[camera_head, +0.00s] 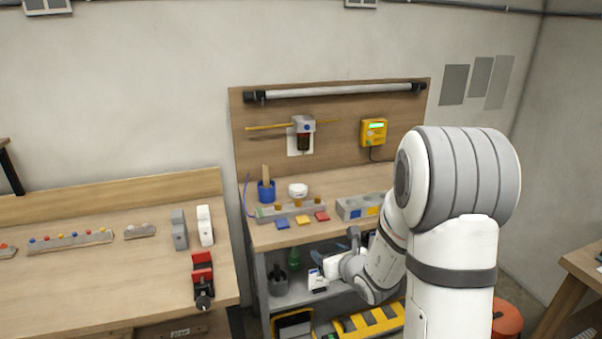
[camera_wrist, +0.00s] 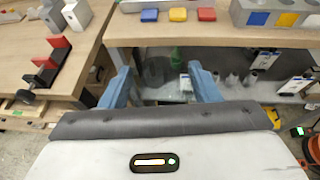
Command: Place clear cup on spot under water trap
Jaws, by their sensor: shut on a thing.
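The water trap (camera_head: 303,138) is a grey-topped unit with a dark red bowl, mounted on the wooden back panel with a yellow pipe running through it. The bench top (camera_head: 335,184) lies below it; I cannot make out a marked spot there. My gripper (camera_wrist: 164,80) has two blue fingers, spread around a faint see-through shape, the clear cup (camera_wrist: 166,94). The cup's outline is hard to see against the shelf behind. In the head view my gripper (camera_head: 347,243) is in front of the bench, below its top and near the lower shelf, partly hidden by my arm.
A white bowl (camera_head: 298,190), a blue pot (camera_head: 266,191), a grey rail (camera_head: 290,212) and blue, yellow and red blocks (camera_head: 302,220) occupy the bench. A grey holder (camera_head: 353,208) stands at right. A green bottle (camera_head: 294,257) stands on the lower shelf. Another workbench (camera_head: 120,270) is at left.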

